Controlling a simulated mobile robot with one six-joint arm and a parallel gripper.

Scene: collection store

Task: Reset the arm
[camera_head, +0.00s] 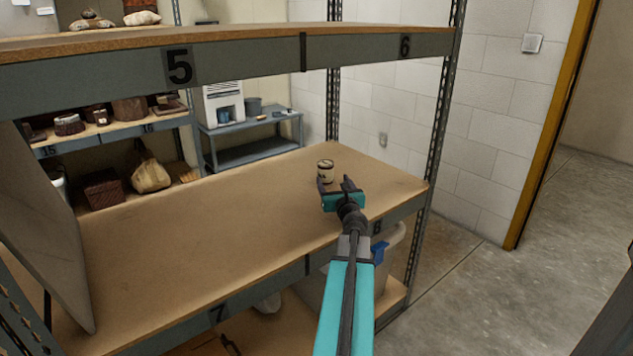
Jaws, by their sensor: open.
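My gripper (338,186) is at the end of my teal arm, reaching over the front edge of the middle shelf (190,230) near its right end. Its two dark fingers are apart. Nothing shows between the fingers.
An upper shelf (240,60) runs above the board, and a perforated post (438,130) stands to the right. A grey panel (45,240) leans at left. A whitish bin (390,245) sits below. The middle shelf's centre is bare. Open floor (490,290) lies right.

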